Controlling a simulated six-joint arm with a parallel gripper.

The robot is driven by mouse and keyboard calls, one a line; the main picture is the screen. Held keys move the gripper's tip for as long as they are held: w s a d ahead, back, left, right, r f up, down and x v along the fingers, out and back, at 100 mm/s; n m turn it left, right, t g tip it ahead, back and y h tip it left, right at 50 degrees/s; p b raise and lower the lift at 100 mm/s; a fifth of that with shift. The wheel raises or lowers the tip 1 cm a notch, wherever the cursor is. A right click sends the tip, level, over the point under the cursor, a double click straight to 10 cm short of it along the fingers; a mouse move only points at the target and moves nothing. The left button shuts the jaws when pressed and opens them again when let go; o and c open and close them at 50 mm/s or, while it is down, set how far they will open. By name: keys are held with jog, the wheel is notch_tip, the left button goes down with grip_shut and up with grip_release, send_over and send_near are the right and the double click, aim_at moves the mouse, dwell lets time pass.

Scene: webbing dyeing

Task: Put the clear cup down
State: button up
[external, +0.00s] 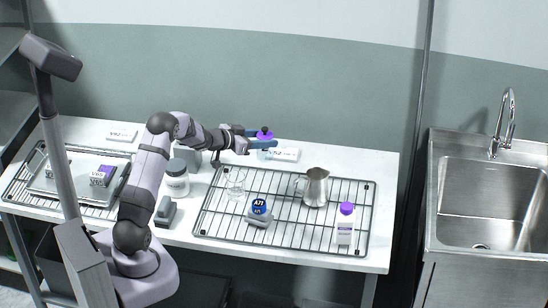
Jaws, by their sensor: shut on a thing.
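My gripper (263,140) has blue fingers and is at the back of the table, above the surface behind the wire rack. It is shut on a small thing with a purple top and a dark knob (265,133). Its lower part is pale and mostly hidden by the fingers, so I cannot tell whether it is a clear cup. A clear, see-through cup (236,184) stands upright at the back left of the wire rack (284,238), apart from my gripper.
The rack also holds a blue-topped item marked A71 (259,207), a metal pitcher (316,187) and a white bottle with purple cap (345,225). A white jar (177,180) stands left of it. A white label block (284,154) lies behind. The table's right end (388,200) is clear.

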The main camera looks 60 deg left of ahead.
jog(key=d+r+n+y, duration=0.1)
jog(key=d+r, duration=0.2)
jog(key=d, duration=2)
jog(key=s+d+f+n+y, duration=0.1)
jog(key=s+d+f, duration=0.1)
jog(key=s+d, duration=0.3)
jog(key=shift+s+d+f+y+b, duration=0.25)
jog(key=shift+s+f+y+b, duration=0.1)
jog(key=shift+y+b, duration=0.1)
jog(key=shift+g, duration=0.3)
jog(key=shift+f+p, duration=1)
jog(key=shift+f, duration=3.9)
